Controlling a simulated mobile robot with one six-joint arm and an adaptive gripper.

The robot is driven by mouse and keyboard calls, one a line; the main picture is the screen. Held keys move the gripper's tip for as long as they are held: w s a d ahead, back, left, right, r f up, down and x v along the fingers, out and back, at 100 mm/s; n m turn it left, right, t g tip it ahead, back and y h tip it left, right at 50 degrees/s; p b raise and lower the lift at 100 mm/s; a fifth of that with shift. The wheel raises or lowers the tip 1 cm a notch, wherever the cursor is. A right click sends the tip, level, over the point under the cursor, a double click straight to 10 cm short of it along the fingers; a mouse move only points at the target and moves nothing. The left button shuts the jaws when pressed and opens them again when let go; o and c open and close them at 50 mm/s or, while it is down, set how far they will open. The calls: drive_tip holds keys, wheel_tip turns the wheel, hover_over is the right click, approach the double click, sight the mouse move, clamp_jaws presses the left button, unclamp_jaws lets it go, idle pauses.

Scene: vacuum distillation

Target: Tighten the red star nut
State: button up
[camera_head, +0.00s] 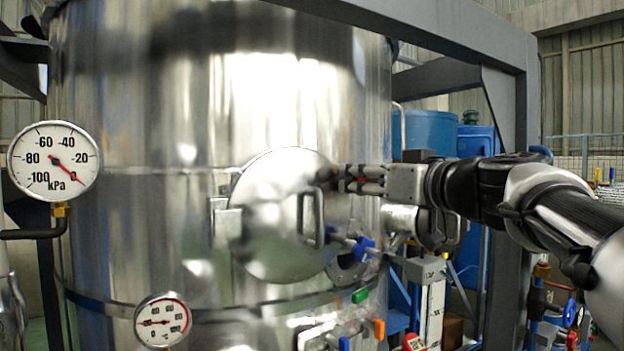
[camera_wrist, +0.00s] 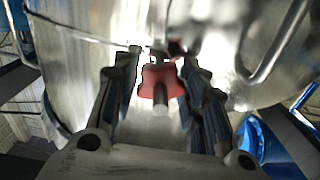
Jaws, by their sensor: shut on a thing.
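The red star nut (camera_wrist: 158,82) sits on a metal rod between my gripper's fingers in the wrist view, with the fingers along both of its sides. In the head view only a bit of red (camera_head: 362,180) shows between the fingers. My gripper (camera_head: 345,180) reaches in from the right and is shut on the nut at the right edge of the round steel hatch (camera_head: 275,240); it also shows in the wrist view (camera_wrist: 160,75). Below it, a blue star nut (camera_head: 363,249) sits on a rod at the hatch's lower right edge.
The hatch handle (camera_head: 312,218) stands out close to my fingertips. The large steel vessel (camera_head: 140,220) fills the background. A pressure gauge (camera_head: 54,161) and a smaller dial (camera_head: 162,321) are at left. Green and orange valve handles are below. A grey frame beam (camera_head: 440,28) crosses above my arm.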

drive_tip(key=shift+c, duration=0.8)
drive_tip(key=m+b, duration=0.2)
drive_tip(key=m, duration=0.1)
drive_tip(key=shift+m, duration=0.4)
drive_tip(key=m+b, duration=0.1)
drive_tip(key=m, duration=0.5)
drive_tip(key=shift+r, duration=0.1)
drive_tip(key=m, duration=0.5)
drive_tip(key=shift+m, duration=0.4)
drive_tip(key=m+p, duration=0.1)
drive_tip(key=m, duration=0.4)
drive_tip(key=shift+p, duration=0.4)
drive_tip(key=shift+m, duration=0.3)
drive_tip(key=o, duration=1.1)
